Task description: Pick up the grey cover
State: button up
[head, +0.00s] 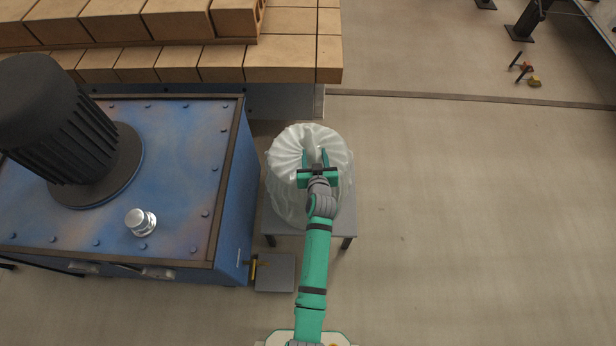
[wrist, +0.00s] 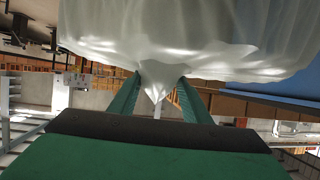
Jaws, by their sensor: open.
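The grey cover (head: 289,165) is a pale, see-through, pleated sheet. It is draped over something round on a small grey table, and what is beneath it cannot be made out. My gripper (head: 315,157) is over the cover's middle in the head view, with its green fingers apart. In the wrist view the cover (wrist: 190,40) fills the top. A pinched-looking point of it hangs between the two fingertips of my gripper (wrist: 158,82). I cannot tell whether either finger touches it.
A blue machine (head: 180,170) with a black motor (head: 60,130) stands close left of the grey table (head: 283,226). Stacked tan bricks (head: 290,60) lie behind. A grey plate (head: 275,273) is low beside the machine. The floor to the right (head: 460,220) is clear.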

jog(key=shift+c, duration=0.4)
grip_shut()
jog(key=shift+w, duration=0.1)
jog(key=shift+r, duration=0.1)
